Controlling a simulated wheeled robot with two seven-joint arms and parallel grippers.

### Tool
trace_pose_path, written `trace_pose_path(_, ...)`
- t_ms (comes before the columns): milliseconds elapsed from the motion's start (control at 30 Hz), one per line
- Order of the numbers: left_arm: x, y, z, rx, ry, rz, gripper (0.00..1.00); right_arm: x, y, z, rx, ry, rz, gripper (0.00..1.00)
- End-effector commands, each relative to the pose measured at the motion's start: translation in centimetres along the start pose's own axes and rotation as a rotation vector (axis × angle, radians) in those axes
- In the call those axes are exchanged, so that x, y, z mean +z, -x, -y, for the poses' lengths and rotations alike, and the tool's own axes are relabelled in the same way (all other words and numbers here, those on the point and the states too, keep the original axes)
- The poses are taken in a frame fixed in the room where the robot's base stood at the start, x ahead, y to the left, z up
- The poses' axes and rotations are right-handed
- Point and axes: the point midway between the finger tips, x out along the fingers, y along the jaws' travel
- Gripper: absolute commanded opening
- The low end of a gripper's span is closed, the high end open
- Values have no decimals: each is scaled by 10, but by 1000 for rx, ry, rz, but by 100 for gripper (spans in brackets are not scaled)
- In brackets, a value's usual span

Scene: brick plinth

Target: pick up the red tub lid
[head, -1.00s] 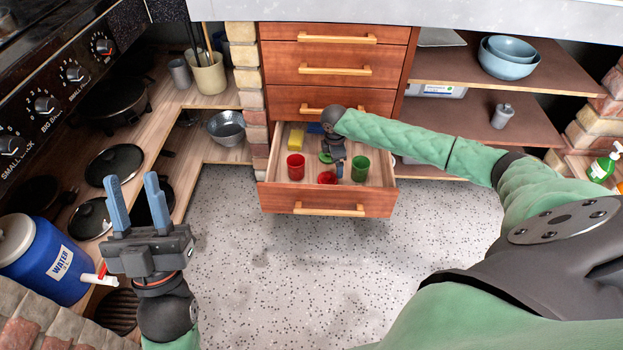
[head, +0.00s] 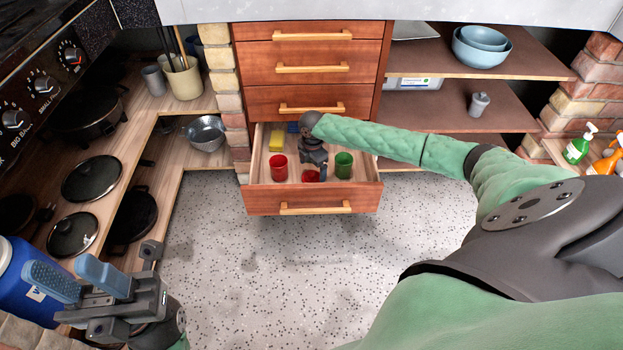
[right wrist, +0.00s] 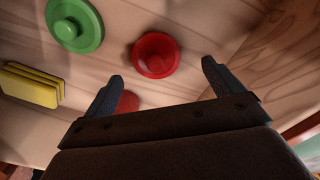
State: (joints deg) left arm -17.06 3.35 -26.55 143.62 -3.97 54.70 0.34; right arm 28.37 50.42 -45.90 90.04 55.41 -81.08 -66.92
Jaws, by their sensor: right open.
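The red tub lid (head: 311,176) lies on the floor of the open drawer, near its front, between the red tub (head: 279,167) and the green tub (head: 343,165). In the right wrist view the round red lid (right wrist: 155,55), with a raised knob, lies just beyond the fingertips. My right gripper (right wrist: 162,72) is open and empty, reaching down into the drawer. Its fingers straddle the lid's line, apart from it. A second red patch (right wrist: 126,102) shows between the fingers, mostly hidden. My left gripper (head: 62,270) is open and empty at lower left.
The drawer's front (head: 312,200) and side walls surround the lid. A green lid (right wrist: 75,24) and a yellow sponge (right wrist: 30,86) lie nearby in the drawer. A blue water jug (head: 25,285) stands behind my left gripper. The speckled floor is clear.

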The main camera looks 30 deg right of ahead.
Motion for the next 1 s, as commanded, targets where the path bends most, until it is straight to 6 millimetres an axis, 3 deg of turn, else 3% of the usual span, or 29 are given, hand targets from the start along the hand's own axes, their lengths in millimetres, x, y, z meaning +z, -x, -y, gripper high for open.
trace_pose_path(333, 3, 10, -4, -16, 43, -14, 38, -4, -44, -6, 0, -1, 0, 93)
trace_pose_path(600, 3, 8, -4, -20, 49, -15, 38, -4, -47, -6, 1, -1, 1, 93)
trace_pose_path(633, 3, 8, -4, -19, 49, -15, 38, -4, -47, -6, 1, -1, 1, 91)
trace_pose_path(867, 3, 9, -4, -19, 47, -15, 38, -4, -47, -6, 1, -1, 0, 47)
trace_pose_path(1000, 3, 9, -4, -19, 47, -14, 38, -4, -47, -6, 1, -1, 0, 47)
